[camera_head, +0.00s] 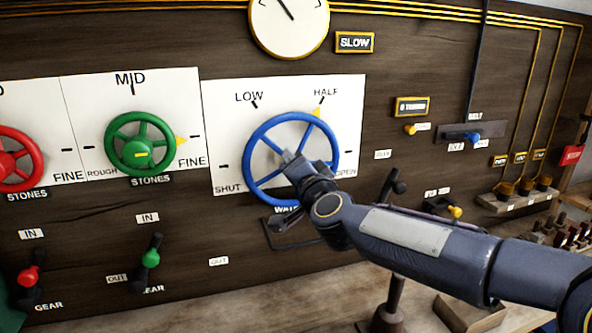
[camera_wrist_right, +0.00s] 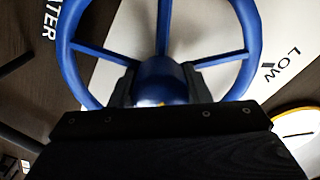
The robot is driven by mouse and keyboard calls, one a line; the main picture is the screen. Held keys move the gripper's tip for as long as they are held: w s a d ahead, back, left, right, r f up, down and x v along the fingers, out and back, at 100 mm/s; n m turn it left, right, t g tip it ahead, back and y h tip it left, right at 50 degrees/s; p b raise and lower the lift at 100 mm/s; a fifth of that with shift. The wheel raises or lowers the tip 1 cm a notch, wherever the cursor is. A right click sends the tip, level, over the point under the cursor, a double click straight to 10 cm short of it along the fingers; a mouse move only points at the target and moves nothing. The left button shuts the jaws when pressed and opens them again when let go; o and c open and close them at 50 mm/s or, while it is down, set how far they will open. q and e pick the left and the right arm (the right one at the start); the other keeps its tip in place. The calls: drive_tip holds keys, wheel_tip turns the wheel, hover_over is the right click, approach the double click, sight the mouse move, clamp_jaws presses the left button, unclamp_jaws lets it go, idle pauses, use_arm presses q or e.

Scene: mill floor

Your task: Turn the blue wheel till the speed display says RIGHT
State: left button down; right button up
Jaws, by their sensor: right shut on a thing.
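The blue wheel (camera_head: 250,143) is mounted on a white panel marked SHUT, LOW, HALF and OPEN. Its yellow pointer (camera_head: 317,112) is at the HALF mark. My right gripper (camera_head: 291,160) is at the wheel's middle, its arm coming in from the right. In the right wrist view the right gripper (camera_wrist_right: 160,92) has its fingers on both sides of the blue hub (camera_wrist_right: 161,72) and is shut on it. The speed display (camera_head: 355,42) reads SLOW. A round white gauge (camera_head: 289,22) beside it has its needle pointing up and left. My left gripper is not in view.
The green wheel (camera_head: 111,140) and red wheel (camera_head: 36,160) are to the left. Red (camera_head: 28,276) and green (camera_head: 151,259) gear levers are below them. A dark lever (camera_head: 393,188) stands right of the blue wheel, behind my arm. Small switches and pipes fill the right.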

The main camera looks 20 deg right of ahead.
drive_tip(key=shift+m, duration=0.3)
drive_tip(key=o, duration=1)
drive_tip(key=s, duration=0.7)
drive_tip(key=shift+s+d, duration=0.15)
drive_tip(key=shift+s, duration=0.25)
